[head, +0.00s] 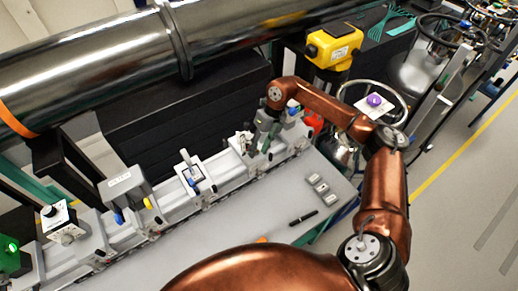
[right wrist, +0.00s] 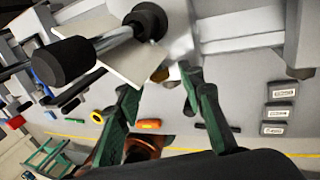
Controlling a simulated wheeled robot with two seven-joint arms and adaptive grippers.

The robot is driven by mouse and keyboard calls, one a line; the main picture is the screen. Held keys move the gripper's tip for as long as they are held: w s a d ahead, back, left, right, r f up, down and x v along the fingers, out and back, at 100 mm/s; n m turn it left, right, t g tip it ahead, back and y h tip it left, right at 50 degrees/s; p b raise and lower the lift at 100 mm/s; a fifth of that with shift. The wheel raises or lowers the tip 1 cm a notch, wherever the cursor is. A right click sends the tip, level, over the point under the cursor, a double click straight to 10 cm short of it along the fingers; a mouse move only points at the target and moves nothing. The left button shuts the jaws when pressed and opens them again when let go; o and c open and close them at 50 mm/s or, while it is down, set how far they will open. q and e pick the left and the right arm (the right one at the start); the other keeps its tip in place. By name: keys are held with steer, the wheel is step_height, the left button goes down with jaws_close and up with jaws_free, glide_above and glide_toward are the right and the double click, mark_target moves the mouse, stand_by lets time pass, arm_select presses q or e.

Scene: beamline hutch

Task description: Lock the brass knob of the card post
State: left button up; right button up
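My right gripper (head: 262,142) is at the right part of the long grey rail, low over the fittings there. In the right wrist view its two green fingers (right wrist: 158,84) are apart. A small brass-coloured knob (right wrist: 160,74) shows close to the fingertips, partly hidden. I cannot tell whether a finger touches it. A pale card-like plate (right wrist: 138,62) stands just beside it, with a black cylindrical knob (right wrist: 64,62) in front. In the head view the brass knob is too small and covered to make out. My left gripper is in neither view.
The grey rail (head: 225,172) carries other fittings, including a white framed mount (head: 190,176). A large steel pipe (head: 90,66) runs behind it. A yellow device (head: 334,46) stands at the back. Several grey blocks (head: 317,184) and a black pen (head: 303,218) lie on the table.

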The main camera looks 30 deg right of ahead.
steer(key=shift+r, duration=0.1)
steer(key=v, duration=1.1)
steer(key=shift+d+r, duration=0.15)
steer(key=shift+r, duration=0.2)
